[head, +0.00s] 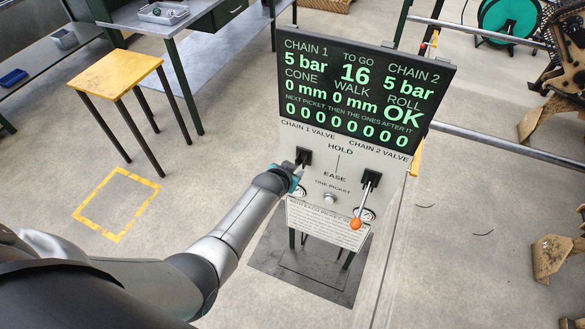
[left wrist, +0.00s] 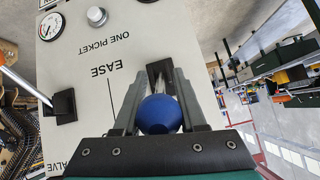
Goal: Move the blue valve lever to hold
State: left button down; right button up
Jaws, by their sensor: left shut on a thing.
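The control panel (head: 310,186) carries a chain 1 valve on the left and a chain 2 valve on the right, with HOLD printed above EASE between them. My left gripper (head: 299,172) is at the chain 1 valve, in front of its black mount (head: 304,156). In the left wrist view the blue ball knob (left wrist: 158,113) of the lever sits between the fingers of my left gripper (left wrist: 157,100), which are shut on it. The knob is hidden in the head view. I cannot tell the blue lever's exact angle. My right gripper is not in view.
The chain 2 lever with its orange knob (head: 355,223) slants down, close on the right. A dark display (head: 365,85) stands above the panel. A yellow-topped stool (head: 120,72) stands to the left. The floor between stool and panel is mostly clear.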

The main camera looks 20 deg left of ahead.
pick_arm(q)
jog(key=shift+w+r, duration=0.4)
jog(key=shift+r, duration=0.15)
jog(key=c, duration=0.9)
grip_release()
jog(key=shift+c, duration=0.2)
jog(key=o, duration=0.4)
jog(key=shift+s+f, duration=0.2)
jog(key=shift+s+r+p, duration=0.3)
jog(key=shift+s+p, duration=0.1)
jog(key=shift+p+v, duration=2.1)
jog(key=shift+v, duration=5)
